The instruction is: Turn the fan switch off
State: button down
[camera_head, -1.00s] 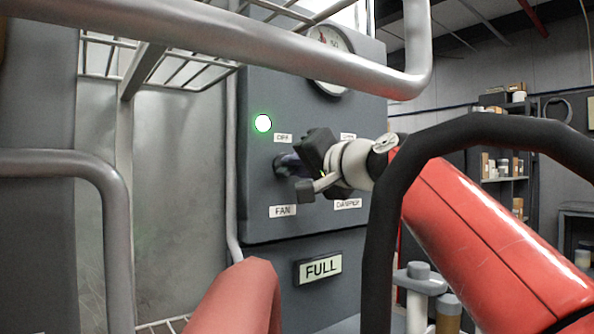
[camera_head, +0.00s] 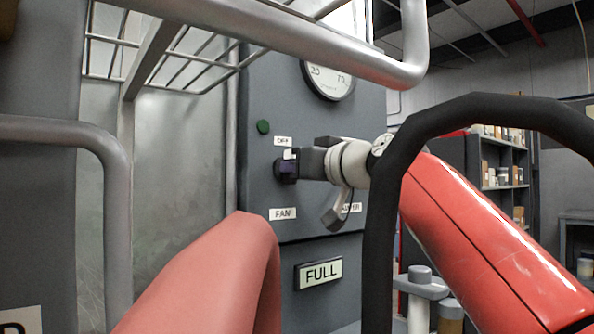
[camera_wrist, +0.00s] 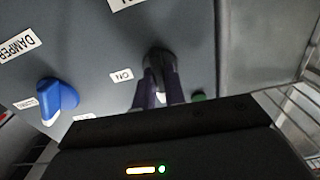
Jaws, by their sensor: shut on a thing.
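The fan switch is a dark knob on the grey control panel, between the OFF label (camera_head: 283,141) and the FAN label (camera_head: 283,213). In the head view my gripper (camera_head: 288,168) is at the knob and hides most of it. In the wrist view the dark fan knob (camera_wrist: 159,62) stands between my two fingers, and the gripper is shut on it. The round lamp (camera_head: 263,127) above left of the knob is dark green and unlit. It also shows in the wrist view (camera_wrist: 199,97), partly hidden.
A blue damper knob (camera_wrist: 58,98) sits beside the fan knob on the panel. A metal tube frame (camera_head: 290,42) crosses overhead, with a wire rack (camera_head: 190,68) at the left.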

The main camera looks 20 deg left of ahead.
jog(key=shift+f+n, duration=0.15)
jog(key=shift+n, duration=0.35)
jog(key=c, duration=1.5)
grip_release()
jog(key=shift+o, duration=0.2)
jog(key=b+v, duration=0.3)
jog(key=v, duration=0.4)
jog(key=shift+s+d+b, duration=0.15)
jog(key=shift+d+b, duration=0.2)
